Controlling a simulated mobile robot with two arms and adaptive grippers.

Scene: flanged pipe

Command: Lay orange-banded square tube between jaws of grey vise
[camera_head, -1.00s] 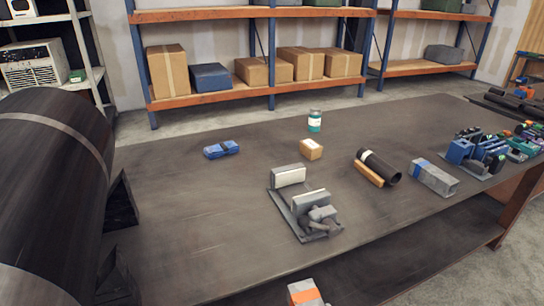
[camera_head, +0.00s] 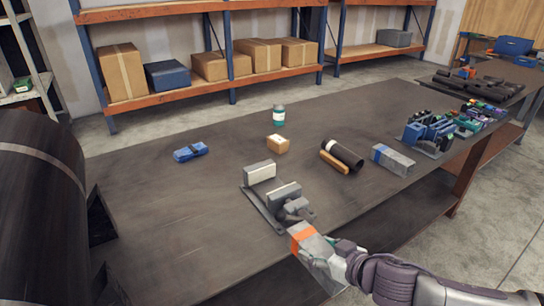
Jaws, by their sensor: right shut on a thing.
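The grey vise (camera_head: 249,197) stands near the front edge of the table, with a gap between its two pale-faced jaws. The orange-banded square tube (camera_head: 322,258) is at the lower middle, tilted, its orange-banded end close to the screw end of the vise in the picture. My right gripper (camera_head: 342,262) is shut on the tube's rear part, and its arm comes in from the lower right. Its fingers are small and partly hidden. I cannot tell how high the tube is held. My left gripper is not in view.
A blue-banded square tube (camera_head: 393,160), a black pipe (camera_head: 345,154), an orange bar (camera_head: 333,162), a small cardboard box (camera_head: 278,144), a teal-labelled jar (camera_head: 279,115) and a blue bundle (camera_head: 190,152) lie beyond the vise. A large dark pipe (camera_head: 40,215) fills the left side.

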